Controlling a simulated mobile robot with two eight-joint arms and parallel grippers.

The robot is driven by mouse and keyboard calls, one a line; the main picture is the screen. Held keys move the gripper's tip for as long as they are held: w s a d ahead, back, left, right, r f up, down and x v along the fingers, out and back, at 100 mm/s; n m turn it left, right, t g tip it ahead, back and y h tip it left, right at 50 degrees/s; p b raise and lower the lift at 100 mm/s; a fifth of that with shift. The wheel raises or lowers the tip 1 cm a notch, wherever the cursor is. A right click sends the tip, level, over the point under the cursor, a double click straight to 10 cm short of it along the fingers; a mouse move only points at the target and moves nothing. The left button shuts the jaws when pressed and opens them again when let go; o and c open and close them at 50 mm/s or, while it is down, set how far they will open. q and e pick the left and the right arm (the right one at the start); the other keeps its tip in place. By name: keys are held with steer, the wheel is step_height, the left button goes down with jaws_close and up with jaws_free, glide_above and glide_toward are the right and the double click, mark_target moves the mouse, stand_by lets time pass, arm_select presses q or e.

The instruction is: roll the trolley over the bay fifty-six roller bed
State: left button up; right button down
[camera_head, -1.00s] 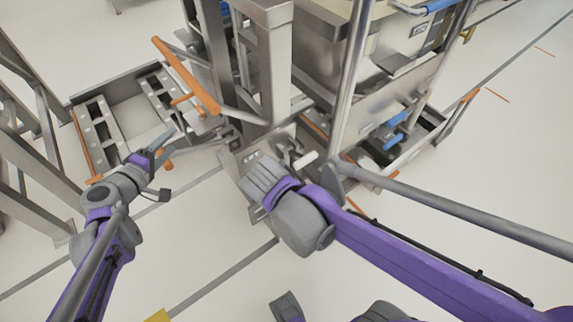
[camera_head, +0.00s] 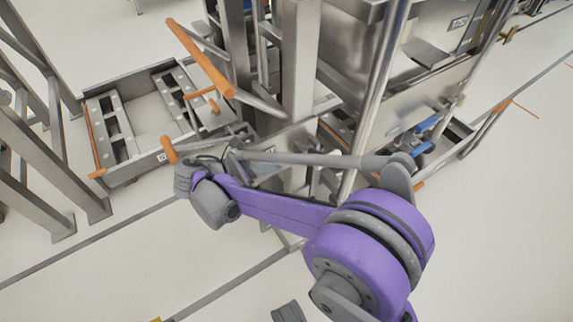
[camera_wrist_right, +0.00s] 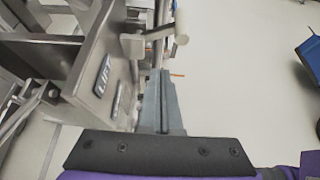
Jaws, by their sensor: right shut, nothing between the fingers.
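A low steel frame with two roller strips (camera_head: 185,92) stands on the floor at left in the head view. A long orange bar (camera_head: 200,58) slants above its right side, beside steel posts. I cannot tell which parts belong to the trolley and which to the roller bed; a small plate on the front edge is too small to read surely. My right gripper (camera_head: 188,178) is just in front of this frame, its fingers mostly hidden by the hand.
A steel bin (camera_head: 345,70) stands in the frame at centre right, with blue grips (camera_head: 427,123) below. A grey handle bar (camera_wrist_right: 150,38) lies ahead of the fingers. A steel rack (camera_head: 45,190) stands at far left.

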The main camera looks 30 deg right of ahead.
steer(key=d+r+b+x, duration=0.1)
steer(key=b+x, duration=0.1)
steer(key=x, duration=1)
steer(key=shift+d+r, duration=0.15)
steer(key=shift+r, duration=0.15)
steer(key=shift+w+d, duration=0.1)
